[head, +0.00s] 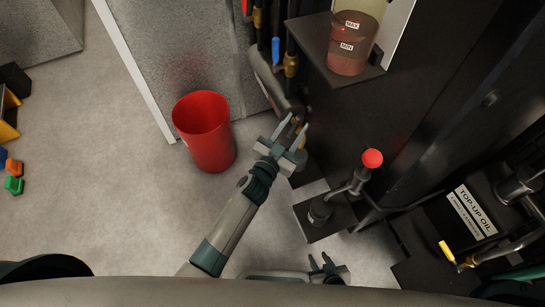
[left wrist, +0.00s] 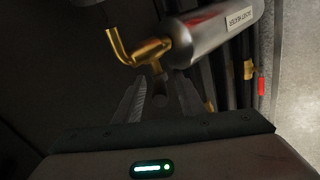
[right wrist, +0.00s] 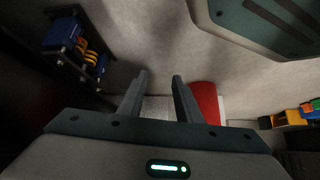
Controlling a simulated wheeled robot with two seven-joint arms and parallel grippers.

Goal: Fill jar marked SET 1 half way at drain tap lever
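No jar marked SET 1 can be made out in any view. In the head view, a blue-handled lever (head: 276,50) stands beside brass fittings (head: 291,65). My right gripper (head: 323,262) is open and empty, low near my body.
A red bucket (head: 206,132) stands on the floor left of my left gripper. A clear tank (head: 352,40) with MAX and MIN labels holds reddish liquid. A red-knobbed lever (head: 372,158) and TOP-UP OIL box (head: 470,212) stand right. Floor at left is mostly clear.

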